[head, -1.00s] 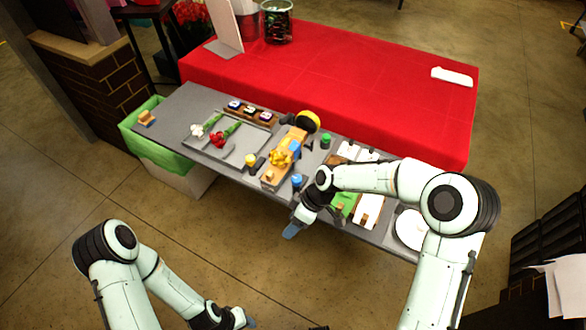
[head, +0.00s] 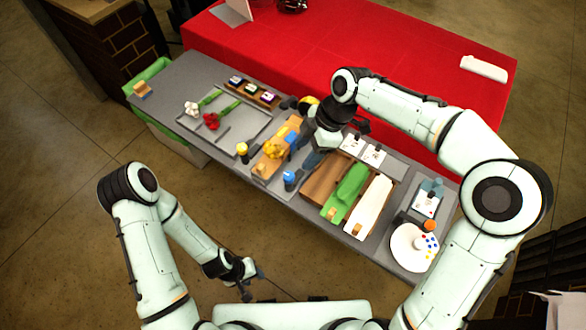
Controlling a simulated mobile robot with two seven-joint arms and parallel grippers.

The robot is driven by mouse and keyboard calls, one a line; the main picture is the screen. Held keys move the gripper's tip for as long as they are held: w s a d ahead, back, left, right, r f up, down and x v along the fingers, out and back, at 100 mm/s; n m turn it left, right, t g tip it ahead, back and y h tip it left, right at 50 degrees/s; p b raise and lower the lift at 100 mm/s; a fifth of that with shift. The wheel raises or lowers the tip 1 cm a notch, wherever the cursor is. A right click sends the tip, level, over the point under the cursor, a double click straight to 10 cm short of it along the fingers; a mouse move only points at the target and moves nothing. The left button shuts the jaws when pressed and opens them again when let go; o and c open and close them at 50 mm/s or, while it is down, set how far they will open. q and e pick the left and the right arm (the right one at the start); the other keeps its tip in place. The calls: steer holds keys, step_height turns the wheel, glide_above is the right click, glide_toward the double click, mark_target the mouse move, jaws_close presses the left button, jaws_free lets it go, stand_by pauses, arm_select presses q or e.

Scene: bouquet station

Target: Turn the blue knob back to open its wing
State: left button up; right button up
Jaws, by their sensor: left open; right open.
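A blue block (head: 291,138) and a yellow bow-like piece (head: 275,148) sit on the fixture; I cannot tell which part is the knob's wing. My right gripper (head: 313,160) is open, pointing down just behind and right of the blue knob, apart from it in the picture. Its hand hides part of the table behind. My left gripper (head: 253,279) is open and empty, away from the table's front edge.
A yellow knob (head: 242,150) stands left of the blue one. A tray (head: 190,124) with flowers lies further left. A red-covered table (head: 300,45) stands behind.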

mark_target(289, 175)
steer(key=x, duration=1)
steer(key=shift+a+f, duration=0.1)
steer(key=shift+f, duration=0.15)
steer(key=shift+b, duration=0.3)
steer(key=c, duration=1)
